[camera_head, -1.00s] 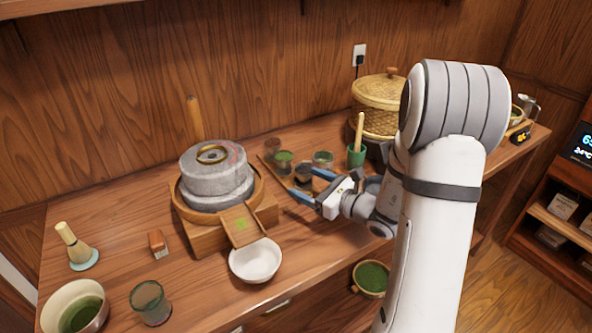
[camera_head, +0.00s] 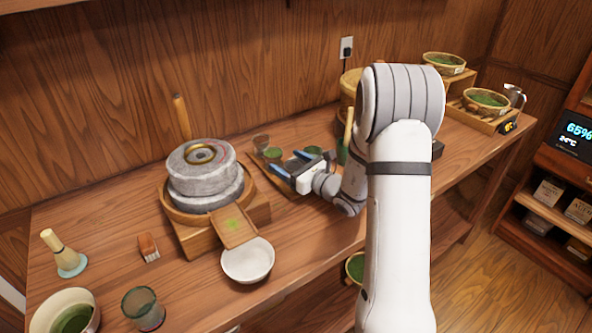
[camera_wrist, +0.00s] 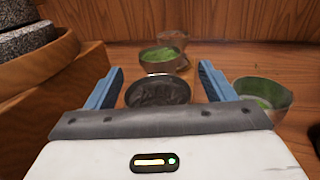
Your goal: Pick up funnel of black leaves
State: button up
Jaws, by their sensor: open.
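The funnel of black leaves (camera_wrist: 158,92) is a small round metal-rimmed vessel filled with dark leaves. In the wrist view it sits between the two blue fingers of my gripper (camera_wrist: 160,72), with space to each side. My gripper is open and does not hold it. In the head view my gripper (camera_head: 287,164) reaches over the wooden tray, and its fingers largely hide the dark funnel there.
Green-filled vessels stand close by: one behind the funnel (camera_wrist: 162,56) and one to its right (camera_wrist: 264,92). The stone mill (camera_head: 202,178) on its wooden base stands left of my gripper. A white bowl (camera_head: 248,262) is at the front.

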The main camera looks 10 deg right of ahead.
jog(key=c, duration=1.1)
